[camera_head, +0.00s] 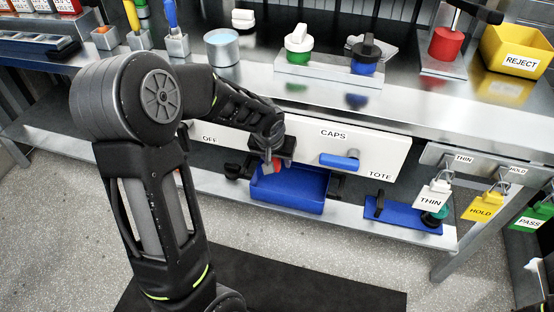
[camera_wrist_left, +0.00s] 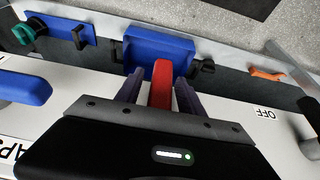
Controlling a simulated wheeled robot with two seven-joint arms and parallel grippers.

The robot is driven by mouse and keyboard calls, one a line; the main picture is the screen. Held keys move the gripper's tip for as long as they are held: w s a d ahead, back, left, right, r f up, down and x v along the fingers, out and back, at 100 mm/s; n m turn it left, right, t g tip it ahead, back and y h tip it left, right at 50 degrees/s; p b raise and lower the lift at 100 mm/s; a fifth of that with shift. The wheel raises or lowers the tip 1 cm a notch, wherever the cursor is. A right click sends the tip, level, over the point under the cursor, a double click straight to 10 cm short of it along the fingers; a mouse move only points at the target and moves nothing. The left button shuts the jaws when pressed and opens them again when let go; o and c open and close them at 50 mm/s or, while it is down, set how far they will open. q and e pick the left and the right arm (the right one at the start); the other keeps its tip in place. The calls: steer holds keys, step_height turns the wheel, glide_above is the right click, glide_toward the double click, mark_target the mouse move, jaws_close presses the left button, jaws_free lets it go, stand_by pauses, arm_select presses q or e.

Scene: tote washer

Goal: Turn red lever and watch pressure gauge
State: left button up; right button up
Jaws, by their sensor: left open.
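The red lever (camera_head: 276,164) shows just below my left gripper (camera_head: 268,156) at the front of the bench, left of the CAPS label. In the left wrist view the red lever (camera_wrist_left: 162,84) stands between the two dark fingers of my left gripper (camera_wrist_left: 159,92). The fingers are open, one on each side of it, with narrow gaps visible. The lever's base is hidden behind the gripper body. I cannot make out a pressure gauge in either view. My right gripper is in neither view.
A white front panel (camera_head: 385,152) carries a blue handle (camera_head: 340,161) right of the gripper. A blue bin (camera_head: 290,190) sits below on the lower shelf. Tags hang at the right, including a yellow HOLD tag (camera_head: 481,207). A yellow REJECT bin (camera_head: 518,52) stands on the bench.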

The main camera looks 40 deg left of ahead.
arm_select(q)
steer(key=shift+f, duration=0.2)
steer(key=shift+c, duration=0.2)
jaws_close()
stand_by(1.2)
